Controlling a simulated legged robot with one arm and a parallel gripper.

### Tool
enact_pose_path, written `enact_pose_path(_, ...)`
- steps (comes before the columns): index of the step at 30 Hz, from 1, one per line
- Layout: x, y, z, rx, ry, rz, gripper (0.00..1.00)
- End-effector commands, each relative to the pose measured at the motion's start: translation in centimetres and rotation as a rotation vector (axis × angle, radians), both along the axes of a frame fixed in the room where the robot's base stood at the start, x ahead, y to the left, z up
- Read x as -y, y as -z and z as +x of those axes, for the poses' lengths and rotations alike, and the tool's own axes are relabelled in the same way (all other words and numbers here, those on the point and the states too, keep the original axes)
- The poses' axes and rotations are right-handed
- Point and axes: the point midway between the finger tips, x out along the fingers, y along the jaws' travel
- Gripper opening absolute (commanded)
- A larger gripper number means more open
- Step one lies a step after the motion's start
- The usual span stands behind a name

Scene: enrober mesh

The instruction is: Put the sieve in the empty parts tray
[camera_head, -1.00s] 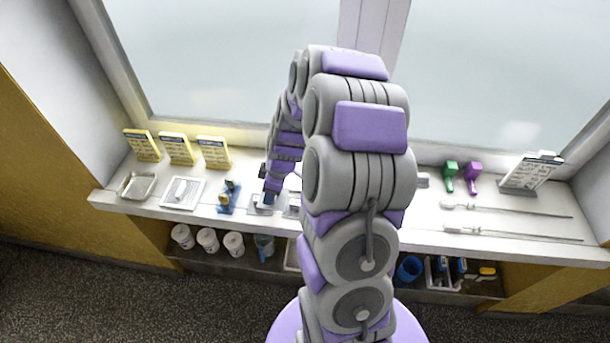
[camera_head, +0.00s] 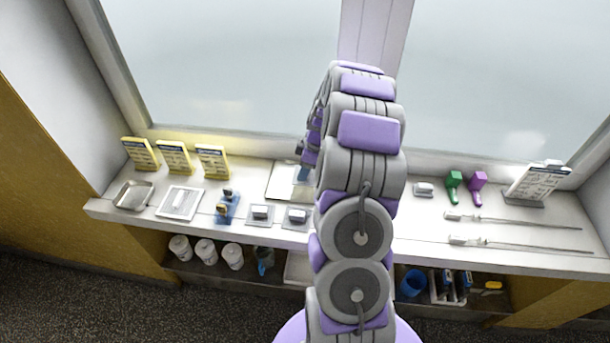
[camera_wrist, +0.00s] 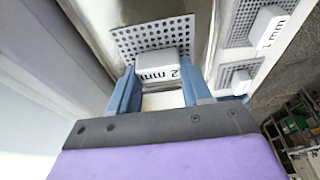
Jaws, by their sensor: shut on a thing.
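My gripper (camera_wrist: 158,78), with two blue fingers, is shut on the grey block handle of a sieve (camera_wrist: 178,27). The sieve is a perforated grey plate, and its handle is marked "2 mm". In the head view, my gripper (camera_head: 303,174) is partly hidden by my arm, and the held sieve cannot be made out. A shallow metal parts tray (camera_head: 133,196) at the far left of the counter looks empty. A second, white tray (camera_head: 164,212) beside it holds a pale item.
Two more sieves (camera_head: 262,213) (camera_head: 297,217) lie on the counter near its front edge. A blue item (camera_head: 228,207) stands between them and the trays. Yellow cards (camera_head: 175,158) stand behind the trays. Window glass rises behind the counter. White cups (camera_head: 206,252) sit on the shelf below.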

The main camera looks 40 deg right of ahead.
Motion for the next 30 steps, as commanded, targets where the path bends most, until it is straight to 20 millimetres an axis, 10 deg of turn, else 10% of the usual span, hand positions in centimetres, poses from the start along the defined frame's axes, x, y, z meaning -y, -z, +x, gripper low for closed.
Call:
enact_pose_path(22,0.5,3.8,0.1,-0.001,-0.001,0.001,0.16)
enact_pose_path(23,0.5,3.8,0.1,-0.001,-0.001,0.001,0.51)
enact_pose_path(30,0.5,3.7,0.1,-0.001,0.000,0.000,0.74)
